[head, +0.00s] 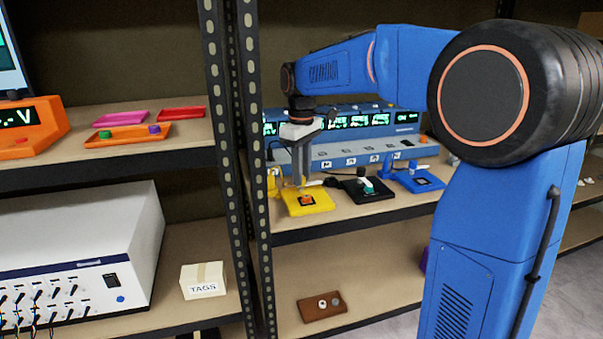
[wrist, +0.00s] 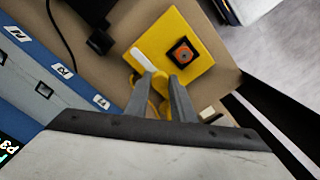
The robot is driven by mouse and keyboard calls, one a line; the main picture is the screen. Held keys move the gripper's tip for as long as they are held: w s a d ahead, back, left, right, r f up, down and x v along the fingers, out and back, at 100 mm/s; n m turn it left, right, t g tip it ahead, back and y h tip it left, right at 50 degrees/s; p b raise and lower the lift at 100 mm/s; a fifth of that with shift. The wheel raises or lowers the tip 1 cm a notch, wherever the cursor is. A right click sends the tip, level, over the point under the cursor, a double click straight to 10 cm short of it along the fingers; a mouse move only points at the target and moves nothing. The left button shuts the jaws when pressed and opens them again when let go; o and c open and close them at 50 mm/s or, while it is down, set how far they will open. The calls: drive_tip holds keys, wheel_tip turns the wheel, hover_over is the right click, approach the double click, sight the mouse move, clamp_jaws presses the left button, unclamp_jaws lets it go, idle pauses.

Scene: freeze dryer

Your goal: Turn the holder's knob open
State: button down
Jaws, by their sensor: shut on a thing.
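The yellow holder (head: 322,207) sits on the shelf near its front edge, with a black square holding an orange-red round piece on its plate. The yellow holder also shows in the wrist view (wrist: 197,42). My gripper (head: 298,184) points down at the back of this holder. In the wrist view, my gripper (wrist: 161,80) is shut on the holder's yellow knob (wrist: 158,87), which shows between the two grey fingers. The fingers hide part of the knob, so I cannot tell how far it is turned.
A black holder (head: 381,192) and a blue holder (head: 429,184) stand to the right on the same shelf. A blue-and-grey instrument (head: 345,150) with lit displays is close behind. A black shelf post (head: 257,170) rises just left of the holder.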

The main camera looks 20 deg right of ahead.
drive_tip(key=c, duration=1.5)
unclamp_jaws()
drive_tip(key=shift+r, duration=0.15)
wheel_tip(320, 180, up, 17)
drive_tip(key=shift+r, duration=0.1)
drive_tip(key=s+d+f+m+t, duration=0.1)
drive_tip(key=s+d+f+m, duration=0.1)
drive_tip(key=s+f, duration=0.5)
drive_tip(key=s+d+f+m+t, duration=0.2)
drive_tip(key=s+d+f, duration=0.1)
drive_tip(key=s, duration=0.9)
drive_tip(key=s+f+m, duration=0.1)
drive_tip(key=s+f, duration=0.3)
drive_tip(key=f, duration=0.2)
drive_tip(key=s+d+f+m+t, duration=0.1)
drive_tip(key=s+f, duration=0.4)
drive_tip(key=s+f+m, duration=0.1)
drive_tip(key=s+f, duration=0.4)
drive_tip(key=f, duration=0.1)
drive_tip(key=shift+s+d+f+m+t, duration=0.25)
drive_tip(key=shift+d+f+m+t, duration=0.05)
drive_tip(key=shift+d+m+t, duration=0.1)
